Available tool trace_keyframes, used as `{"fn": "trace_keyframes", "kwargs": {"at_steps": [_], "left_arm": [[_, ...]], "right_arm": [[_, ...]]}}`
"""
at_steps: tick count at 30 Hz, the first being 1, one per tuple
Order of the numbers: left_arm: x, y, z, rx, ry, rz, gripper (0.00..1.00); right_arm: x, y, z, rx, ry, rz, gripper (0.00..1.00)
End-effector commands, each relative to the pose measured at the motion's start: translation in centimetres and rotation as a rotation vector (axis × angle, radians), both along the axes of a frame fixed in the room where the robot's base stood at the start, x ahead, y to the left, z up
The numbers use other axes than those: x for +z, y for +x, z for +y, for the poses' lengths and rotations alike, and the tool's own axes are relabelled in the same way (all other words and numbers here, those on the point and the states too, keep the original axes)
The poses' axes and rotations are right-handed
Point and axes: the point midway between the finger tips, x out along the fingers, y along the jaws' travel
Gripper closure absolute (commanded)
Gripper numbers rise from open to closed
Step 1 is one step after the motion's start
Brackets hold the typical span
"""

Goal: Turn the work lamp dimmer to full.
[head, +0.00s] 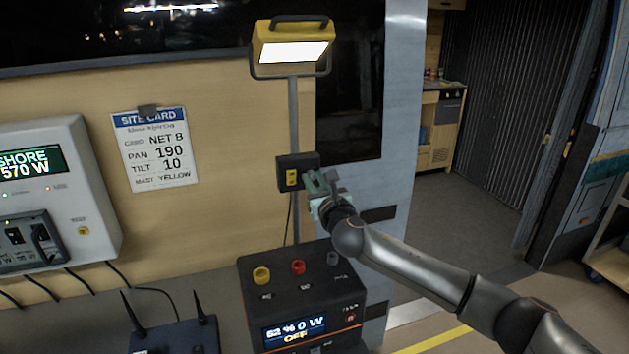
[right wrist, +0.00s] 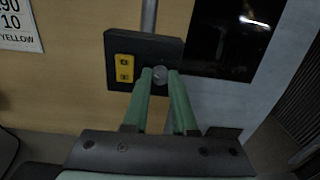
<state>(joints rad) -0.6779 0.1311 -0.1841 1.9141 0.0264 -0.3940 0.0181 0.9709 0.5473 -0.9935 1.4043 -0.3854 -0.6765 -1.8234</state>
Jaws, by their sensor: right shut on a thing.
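The yellow work lamp (head: 293,42) stands on a grey pole and its panel is lit bright white. A black control box (head: 290,158) with a yellow switch plate is mounted on the pole; it also shows in the right wrist view (right wrist: 144,45). A grey round dimmer knob (right wrist: 160,74) sits at the lower right of the box. My right gripper (head: 315,184) is at the right side of the box. In the right wrist view its green fingers (right wrist: 160,80) are shut on the knob, one on each side. My left gripper is not in view.
A white shore-power panel (head: 60,190) and site card (head: 155,147) are on the wall to the left. A router with antennas (head: 175,335) stands at the bottom.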

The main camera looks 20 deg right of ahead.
Motion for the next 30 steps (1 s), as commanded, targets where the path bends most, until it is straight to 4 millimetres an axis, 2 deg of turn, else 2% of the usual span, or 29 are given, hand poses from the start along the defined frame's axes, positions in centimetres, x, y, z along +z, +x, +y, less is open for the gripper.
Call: {"fn": "trace_keyframes", "kwargs": {"at_steps": [8, 30], "left_arm": [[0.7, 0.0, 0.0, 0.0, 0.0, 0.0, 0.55], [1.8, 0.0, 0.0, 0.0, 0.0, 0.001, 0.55]], "right_arm": [[-0.1, 0.0, 0.0, -0.003, 0.152, 0.009, 1.0], [-0.2, 0.0, 0.0, -0.002, 0.845, 0.033, 1.0]]}}
